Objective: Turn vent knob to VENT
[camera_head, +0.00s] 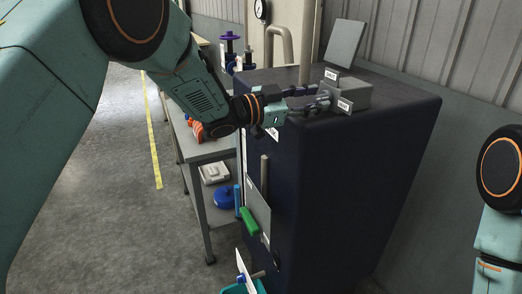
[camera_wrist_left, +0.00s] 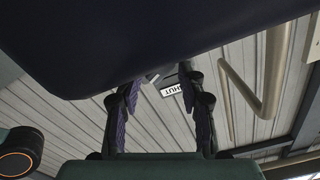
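The vent knob (camera_head: 324,97) is a small light-grey part on the near face of a grey box (camera_head: 352,92) on top of the dark cabinet. Two white labels are on the box, one above (camera_head: 332,74) and one at lower right (camera_head: 345,105); their text is too small to read surely here. In the left wrist view a label (camera_wrist_left: 173,90) reads SHUT, upside down. My left gripper (camera_head: 309,99) reaches in from the left with its fingertips at the knob. Its fingers (camera_wrist_left: 158,85) stand apart in the wrist view; contact with the knob cannot be told. My right gripper is out of view.
The dark cabinet (camera_head: 345,180) fills the middle, with a green handle (camera_head: 250,222) on its left side. A grey shelf cart (camera_head: 208,150) stands left of it. A grey panel (camera_head: 345,42) tilts up behind the box. A pipe (camera_wrist_left: 262,85) runs by the wall.

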